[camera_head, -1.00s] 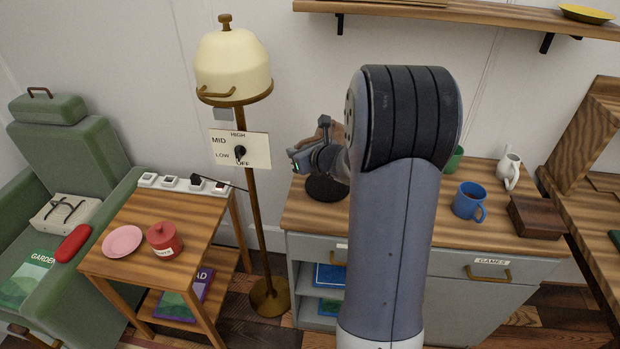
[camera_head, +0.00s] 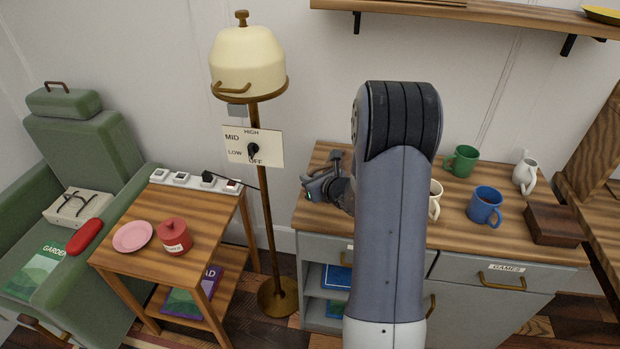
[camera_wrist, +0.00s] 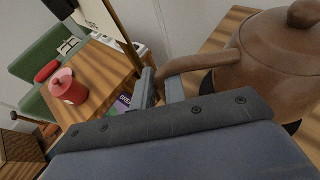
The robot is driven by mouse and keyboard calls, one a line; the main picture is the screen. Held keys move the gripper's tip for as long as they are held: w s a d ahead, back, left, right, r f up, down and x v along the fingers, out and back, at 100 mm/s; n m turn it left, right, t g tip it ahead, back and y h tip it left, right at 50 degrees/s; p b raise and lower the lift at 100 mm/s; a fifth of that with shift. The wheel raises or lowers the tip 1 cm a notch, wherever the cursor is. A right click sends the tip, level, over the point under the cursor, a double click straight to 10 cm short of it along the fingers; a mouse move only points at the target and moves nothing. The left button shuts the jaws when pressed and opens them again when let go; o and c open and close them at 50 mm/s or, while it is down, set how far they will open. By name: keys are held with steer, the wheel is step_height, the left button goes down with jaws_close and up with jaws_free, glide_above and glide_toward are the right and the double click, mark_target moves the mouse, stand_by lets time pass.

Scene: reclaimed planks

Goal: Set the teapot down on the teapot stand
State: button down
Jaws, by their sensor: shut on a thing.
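The brown teapot (camera_wrist: 275,60) fills the upper right of the wrist view, lid on and roughly upright in that tilted picture. My gripper (camera_wrist: 160,88) is shut on the teapot's handle (camera_wrist: 200,63), with its fingers on either side of the handle's end. A dark edge (camera_wrist: 292,127) shows just under the teapot and may be the teapot stand; I cannot tell whether they touch.
A floor lamp (camera_head: 265,200) stands left of the cabinet, beside a side table (camera_head: 190,225).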

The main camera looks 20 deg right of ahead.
steer(key=shift+f, duration=0.1)
steer(key=c, duration=1.5)
jaws_free()
steer(key=shift+o, duration=0.2)
steer(key=shift+r, duration=0.2)
steer(key=v, duration=1.2)
